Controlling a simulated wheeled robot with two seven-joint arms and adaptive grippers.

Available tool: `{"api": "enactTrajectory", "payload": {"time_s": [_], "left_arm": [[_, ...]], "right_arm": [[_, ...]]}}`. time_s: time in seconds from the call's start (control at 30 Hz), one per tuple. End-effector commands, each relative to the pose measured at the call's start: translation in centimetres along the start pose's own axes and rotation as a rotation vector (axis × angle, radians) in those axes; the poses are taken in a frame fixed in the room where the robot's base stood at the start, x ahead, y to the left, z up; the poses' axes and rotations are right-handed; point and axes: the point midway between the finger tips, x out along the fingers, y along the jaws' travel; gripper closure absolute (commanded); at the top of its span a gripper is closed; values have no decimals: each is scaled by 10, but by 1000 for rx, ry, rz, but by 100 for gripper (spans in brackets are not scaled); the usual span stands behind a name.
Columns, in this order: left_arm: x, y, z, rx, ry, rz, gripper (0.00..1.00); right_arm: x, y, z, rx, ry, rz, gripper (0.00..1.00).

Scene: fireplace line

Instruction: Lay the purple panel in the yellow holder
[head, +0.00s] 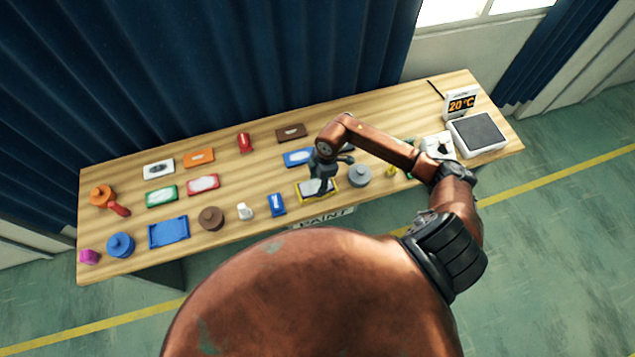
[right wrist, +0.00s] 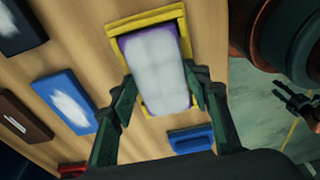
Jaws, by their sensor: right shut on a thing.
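The purple panel (right wrist: 157,72), with a large pale patch on its top face, is between the fingers of my right gripper (right wrist: 159,80), which is shut on its long sides. The yellow holder (right wrist: 147,20) frames the panel in the right wrist view. The panel lines up with it, but I cannot tell whether it touches the holder's floor. In the head view my right gripper (head: 319,187) is over the yellow holder (head: 334,184) near the table's front edge and hides most of the panel. A dark gripper, seemingly my left (right wrist: 294,101), shows small at the right wrist view's edge.
A grey knobbed weight (head: 359,176) stands close right of the holder. A blue panel (head: 298,157) lies behind it, and a small blue object (head: 277,204) lies to its left. A blue tray (head: 168,232) and several panels fill the left. A scale (head: 477,134) stands far right.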

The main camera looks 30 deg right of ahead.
Motion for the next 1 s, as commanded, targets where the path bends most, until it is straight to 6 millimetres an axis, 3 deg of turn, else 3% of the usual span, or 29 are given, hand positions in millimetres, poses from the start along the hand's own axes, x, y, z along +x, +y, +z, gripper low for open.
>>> {"api": "enactTrajectory", "payload": {"time_s": [0.27,0.3,0.53,0.87,1.0], "left_arm": [[2,0,0,0,0,0,60],[2,0,0,0,0,0,60],[1,0,0,0,1,0,60],[2,0,0,0,0,0,60],[2,0,0,0,0,0,60]], "right_arm": [[4,0,1,0,0,0,96],[4,0,0,0,0,0,53],[4,0,0,0,0,0,37],[2,0,1,0,0,0,36],[-12,1,1,0,0,3,36]]}}
